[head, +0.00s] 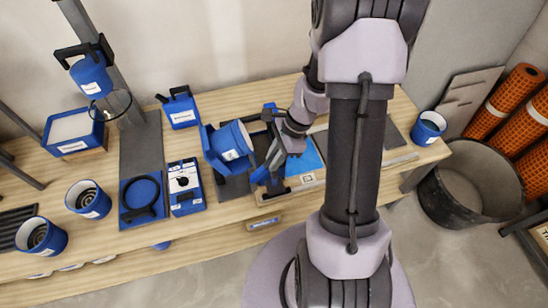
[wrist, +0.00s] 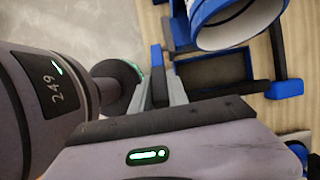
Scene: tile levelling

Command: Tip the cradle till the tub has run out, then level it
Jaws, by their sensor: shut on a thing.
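The blue cradle (head: 210,150) stands on the bench at the middle, and its blue frame shows in the wrist view (wrist: 283,88). The blue tub (head: 231,141), with a pale label, sits in it and looks tilted. In the wrist view the tub (wrist: 240,22) shows its pale open mouth; I cannot tell how much is inside. My gripper (head: 272,160) is at the cradle's right side, shut on a blue bar that looks like the cradle's handle. In the wrist view my gripper (wrist: 167,80) is beside the tub, its grip partly hidden.
A blue container (head: 70,132) with a pale top stands at the left, near a ring stand (head: 110,106). Blue cups (head: 88,199) are at the front left and another (head: 428,128) at the right end. A dark bucket (head: 470,180) stands on the floor.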

